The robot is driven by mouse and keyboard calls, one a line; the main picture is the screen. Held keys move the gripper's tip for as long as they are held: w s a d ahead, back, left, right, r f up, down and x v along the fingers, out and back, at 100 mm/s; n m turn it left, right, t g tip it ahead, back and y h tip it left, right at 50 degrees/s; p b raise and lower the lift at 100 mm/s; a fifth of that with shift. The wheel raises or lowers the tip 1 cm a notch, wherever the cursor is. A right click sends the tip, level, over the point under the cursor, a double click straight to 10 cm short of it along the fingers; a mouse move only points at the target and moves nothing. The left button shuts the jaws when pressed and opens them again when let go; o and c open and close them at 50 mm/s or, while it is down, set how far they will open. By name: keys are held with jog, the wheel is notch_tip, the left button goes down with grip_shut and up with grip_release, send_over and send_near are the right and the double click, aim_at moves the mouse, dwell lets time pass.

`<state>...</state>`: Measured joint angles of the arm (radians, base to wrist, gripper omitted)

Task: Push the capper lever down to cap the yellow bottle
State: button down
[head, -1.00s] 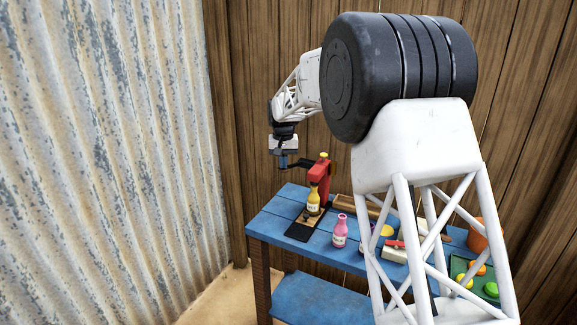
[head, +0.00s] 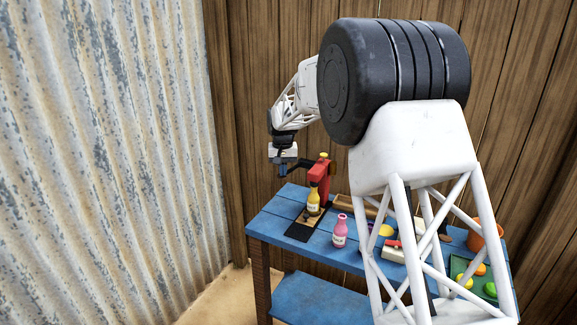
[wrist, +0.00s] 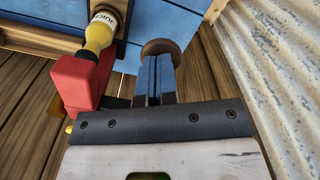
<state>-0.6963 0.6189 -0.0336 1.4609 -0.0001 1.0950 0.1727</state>
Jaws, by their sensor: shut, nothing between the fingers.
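The yellow bottle (head: 313,203) stands upright on the dark base of the red capper (head: 321,178). In the wrist view the bottle (wrist: 100,32) is at the top left, its neck by the red capper (wrist: 80,82). The dark capper lever (head: 299,165) reaches left from the capper's top toward my gripper (head: 283,172). In the wrist view the lever (wrist: 116,103) runs behind my gripper (wrist: 153,62), whose blue fingers are together and empty. The gripper is above and left of the bottle. Whether it touches the lever is hidden.
A pink bottle (head: 340,232) stands upright on the blue table (head: 270,228), right of the capper base. Farther right are a white box with a red top (head: 394,250), a green tray with fruit (head: 458,266) and an orange pot (head: 474,236). A corrugated wall (head: 110,160) is at left.

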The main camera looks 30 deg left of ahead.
jog(key=shift+s+f, duration=0.15)
jog(key=shift+f, duration=0.9)
jog(key=shift+r, duration=0.1)
jog(key=shift+w+r, duration=0.2)
jog(key=shift+r, duration=1.6)
jog(key=shift+w+r, duration=0.15)
jog(key=shift+r, duration=1.65)
